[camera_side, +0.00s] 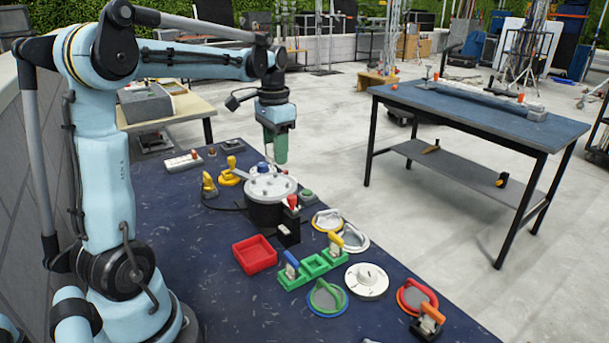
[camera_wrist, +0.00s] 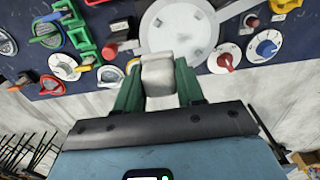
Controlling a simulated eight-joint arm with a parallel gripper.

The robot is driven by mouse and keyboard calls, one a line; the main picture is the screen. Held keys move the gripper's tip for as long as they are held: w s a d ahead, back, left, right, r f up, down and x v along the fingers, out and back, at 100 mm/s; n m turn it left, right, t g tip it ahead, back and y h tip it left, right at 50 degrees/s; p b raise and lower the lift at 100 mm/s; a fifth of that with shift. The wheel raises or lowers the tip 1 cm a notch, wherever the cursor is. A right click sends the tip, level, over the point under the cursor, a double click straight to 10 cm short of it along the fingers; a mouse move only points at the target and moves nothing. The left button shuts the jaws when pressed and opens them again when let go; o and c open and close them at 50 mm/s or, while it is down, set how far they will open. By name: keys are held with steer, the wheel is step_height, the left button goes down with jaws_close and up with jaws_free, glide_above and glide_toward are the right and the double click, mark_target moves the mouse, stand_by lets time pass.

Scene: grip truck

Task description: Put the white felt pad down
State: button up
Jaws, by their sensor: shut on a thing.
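My gripper (camera_side: 281,162) hangs pointing down, above and behind the round grey-topped turntable (camera_side: 270,188) in the side view. In the wrist view its two green fingers (camera_wrist: 158,82) are shut on the white felt pad (camera_wrist: 158,70), a pale block with rounded edges. The pad overlaps the near edge of the round disc (camera_wrist: 180,32) in that picture; I cannot tell its height above it. In the side view the pad is hidden by the fingers or too small to make out.
On the dark blue bench top (camera_side: 190,270) stand a red tray (camera_side: 255,256), a green rack (camera_side: 312,267) with upright handles, a white dial (camera_side: 366,281) and several round suction-cup-like pieces. Yellow clamps (camera_side: 229,175) stand left of the turntable. Bare bench lies at the front left.

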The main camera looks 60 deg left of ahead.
steer(key=s+d+f, duration=0.6)
steer(key=s+d, duration=0.3)
steer(key=d, duration=0.2)
glide_above(239, 236)
step_height(239, 236, down, 7)
steer(key=shift+f, duration=2)
steer(key=shift+f, duration=0.1)
steer(key=o, duration=1.1)
